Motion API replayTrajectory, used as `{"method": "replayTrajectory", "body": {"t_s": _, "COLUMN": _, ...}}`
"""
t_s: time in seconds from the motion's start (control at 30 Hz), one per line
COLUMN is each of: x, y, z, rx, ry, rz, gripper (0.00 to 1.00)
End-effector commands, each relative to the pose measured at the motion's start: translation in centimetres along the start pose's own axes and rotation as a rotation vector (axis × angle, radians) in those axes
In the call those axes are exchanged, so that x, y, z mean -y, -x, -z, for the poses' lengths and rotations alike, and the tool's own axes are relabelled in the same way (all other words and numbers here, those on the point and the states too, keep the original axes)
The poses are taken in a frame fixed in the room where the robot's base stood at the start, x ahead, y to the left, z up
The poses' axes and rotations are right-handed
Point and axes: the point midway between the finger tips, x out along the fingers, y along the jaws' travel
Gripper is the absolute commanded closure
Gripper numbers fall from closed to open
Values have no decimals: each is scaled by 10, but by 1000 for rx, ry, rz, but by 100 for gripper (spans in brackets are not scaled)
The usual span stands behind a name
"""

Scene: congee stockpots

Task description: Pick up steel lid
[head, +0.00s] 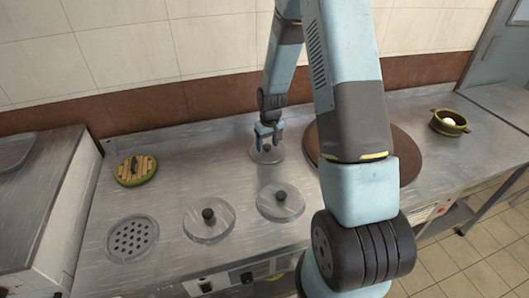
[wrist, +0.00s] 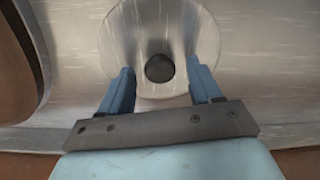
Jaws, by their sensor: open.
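A round steel lid (head: 268,156) with a dark knob lies on the steel counter toward the back. It also shows in the wrist view as a shiny disc (wrist: 185,35) with its black knob (wrist: 159,68) near the middle. My gripper (head: 268,138) is open and empty, pointing down over this lid and hiding part of it in the head view. In the wrist view the knob appears between the two blue fingers (wrist: 160,82), with a gap on each side. I cannot tell whether the fingertips reach down to the knob's height.
Two similar knobbed steel lids, one at front left (head: 197,230) and one at front centre (head: 278,212), lie nearby. A brown round board (head: 405,155) and green bowl (head: 448,128) are right. A wall stands behind.

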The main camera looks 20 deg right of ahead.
Motion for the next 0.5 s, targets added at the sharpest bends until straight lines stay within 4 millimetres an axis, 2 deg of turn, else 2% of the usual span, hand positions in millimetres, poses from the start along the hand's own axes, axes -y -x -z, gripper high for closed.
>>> {"method": "replayTrajectory", "body": {"t_s": 0.1, "x": 0, "y": -7, "z": 0, "rx": 0, "ry": 0, "rz": 0, "gripper": 37}}
{"method": "replayTrajectory", "body": {"t_s": 0.37, "x": 0, "y": -8, "z": 0, "rx": 0, "ry": 1, "rz": 0, "gripper": 37}}
{"method": "replayTrajectory", "body": {"t_s": 0.5, "x": 0, "y": -8, "z": 0, "rx": 0, "ry": 1, "rz": 0, "gripper": 50}}
